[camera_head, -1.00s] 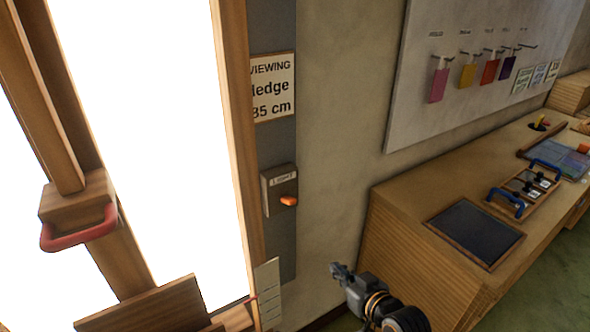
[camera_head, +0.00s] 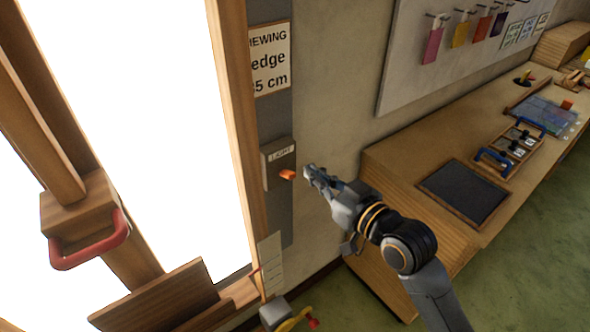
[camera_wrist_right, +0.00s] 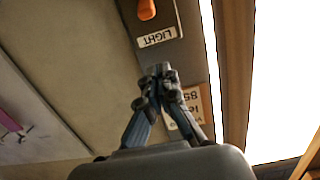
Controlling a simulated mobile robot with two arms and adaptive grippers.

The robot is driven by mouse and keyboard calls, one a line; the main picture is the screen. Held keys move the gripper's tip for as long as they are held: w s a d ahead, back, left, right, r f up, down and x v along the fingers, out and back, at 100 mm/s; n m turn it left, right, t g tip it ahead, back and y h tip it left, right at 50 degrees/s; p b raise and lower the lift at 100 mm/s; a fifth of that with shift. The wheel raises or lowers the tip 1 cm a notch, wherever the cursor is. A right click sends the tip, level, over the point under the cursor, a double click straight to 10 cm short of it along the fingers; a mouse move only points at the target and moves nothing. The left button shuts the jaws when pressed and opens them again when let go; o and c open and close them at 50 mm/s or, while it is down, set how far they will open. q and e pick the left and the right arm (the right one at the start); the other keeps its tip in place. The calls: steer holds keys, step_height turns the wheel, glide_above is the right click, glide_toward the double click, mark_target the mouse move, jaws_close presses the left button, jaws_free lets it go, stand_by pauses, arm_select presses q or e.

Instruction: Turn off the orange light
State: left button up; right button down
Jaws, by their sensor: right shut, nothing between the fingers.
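The light switch box (camera_head: 272,168), labelled LIGHT, is fixed to a grey strip beside the bright window panel. Its orange lever (camera_head: 287,174) sticks out from the front. My right gripper (camera_head: 308,172) is shut and empty, just right of the orange lever in the head view, with a small gap between them in the picture. In the right wrist view, the orange lever (camera_wrist_right: 147,9) is at the top edge, on the switch box (camera_wrist_right: 165,12). My shut fingertips (camera_wrist_right: 160,70) show below the LIGHT label there. My left gripper is not in view.
The lit panel (camera_head: 150,100) fills the left, with a wooden frame and a red handle (camera_head: 90,245). A viewing sign (camera_head: 270,60) hangs above the switch. A wooden bench (camera_head: 420,150) with a dark mat, tray and glass pieces stands at right. Coloured samples hang on the wall board.

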steer(key=p, duration=0.3)
glide_above(292, 175)
steer(key=shift+f, duration=0.15)
step_height(292, 175, down, 3)
steer(key=shift+s+d+f+p, duration=0.1)
steer(key=shift+s+d+p, duration=0.05)
steer(key=shift+p, duration=0.35)
steer(key=shift+s+d+f, duration=0.25)
steer(key=shift+s+f, duration=0.05)
steer(key=shift+f, duration=0.15)
steer(key=shift+w+a, duration=0.1)
